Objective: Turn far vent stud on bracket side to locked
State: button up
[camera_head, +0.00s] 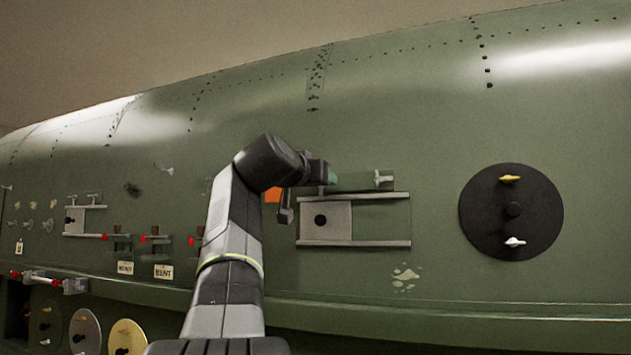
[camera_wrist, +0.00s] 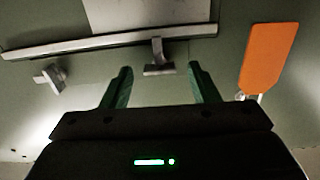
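My gripper (camera_head: 330,178) is at the fuselage panel, just above the upper rail of the sliding plate (camera_head: 338,225). In the wrist view its two green fingers (camera_wrist: 160,76) are open, with nothing held. A grey T-shaped stud (camera_wrist: 158,60) shows between the fingertips; whether they reach around it, I cannot tell. A second grey T-shaped stud (camera_head: 380,179) stands above the right part of the rail and also shows at left in the wrist view (camera_wrist: 50,77). A black disc (camera_head: 485,222) at right carries a yellow stud (camera_head: 510,179) and a white stud (camera_head: 515,242). No label identifies the vent stud.
An orange tag (camera_wrist: 268,58) hangs beside the gripper, partly hidden by my arm in the head view. The upper rail (camera_wrist: 110,43) runs close to the fingers. Red-tipped fittings (camera_head: 145,239) and another railed plate (camera_head: 76,220) are further left.

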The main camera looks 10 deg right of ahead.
jog(key=shift+a, duration=0.1)
jog(key=b+v, duration=0.4)
jog(key=v, duration=0.9)
jog(key=shift+s+a, duration=0.2)
jog(key=shift+s, duration=0.1)
jog(key=p+x, duration=0.4)
jog(key=x, duration=1)
jog(key=shift+s, duration=0.15)
